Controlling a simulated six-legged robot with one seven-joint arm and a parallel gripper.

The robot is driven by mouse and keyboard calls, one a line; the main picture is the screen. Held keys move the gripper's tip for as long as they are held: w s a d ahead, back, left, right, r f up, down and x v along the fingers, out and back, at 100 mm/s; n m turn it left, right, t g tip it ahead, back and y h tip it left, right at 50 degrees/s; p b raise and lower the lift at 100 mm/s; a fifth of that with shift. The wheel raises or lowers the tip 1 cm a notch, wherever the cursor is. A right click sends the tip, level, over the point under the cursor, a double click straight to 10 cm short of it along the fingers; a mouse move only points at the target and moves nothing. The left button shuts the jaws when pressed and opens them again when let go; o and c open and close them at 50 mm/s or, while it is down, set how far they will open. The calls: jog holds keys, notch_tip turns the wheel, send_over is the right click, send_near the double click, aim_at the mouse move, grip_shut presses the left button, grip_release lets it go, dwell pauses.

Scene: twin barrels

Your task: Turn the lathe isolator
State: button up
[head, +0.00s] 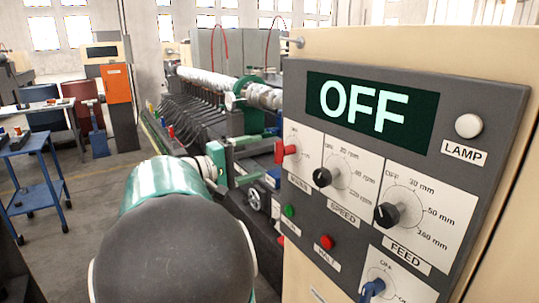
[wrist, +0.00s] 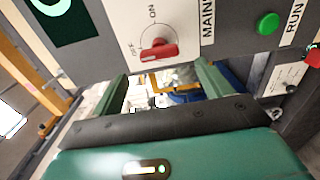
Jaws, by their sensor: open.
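The lathe isolator is a red handle (head: 287,151) on a white plate marked MAINS, at the left edge of the grey control panel (head: 455,195) in the head view. In the wrist view the red handle (wrist: 158,51) is at upper middle, with OFF and ON marked around it. The panel's display (head: 372,105) reads OFF. My gripper (wrist: 161,72) is open and empty. Its two green fingers lie on either side below the handle in the wrist view, apart from it. In the head view my arm fills the lower left, and I cannot clearly make out the fingers.
The panel also carries a speed knob (head: 322,178), a feed knob (head: 386,215), a green button (head: 289,210), a red button (head: 326,242) and a blue key switch (head: 372,289). A long lathe (head: 215,90) stands behind. A blue trolley (head: 38,185) is at left.

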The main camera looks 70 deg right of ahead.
jog(key=v, duration=0.6)
dwell(0.4)
jog(key=w+a+f+n+t+y, duration=0.3)
jog(key=a+f+t, duration=0.3)
jog(key=a, duration=0.5)
jog(key=w+a+f+n+t+y, duration=0.2)
jog(key=w+a+f+t+y, duration=0.35)
jog(key=a, duration=0.55)
jog(key=a+f+n+t+y, duration=0.1)
jog(key=a+f+t+y, duration=0.1)
jog(key=a, duration=0.9)
jog(key=s+a+f+n+t+y, duration=0.1)
jog(key=a+f+n+t+y, duration=0.1)
jog(key=a, duration=0.9)
jog(key=shift+f+t+y, duration=0.3)
jog(key=shift+t+y, duration=0.25)
jog(key=shift+t, duration=0.4)
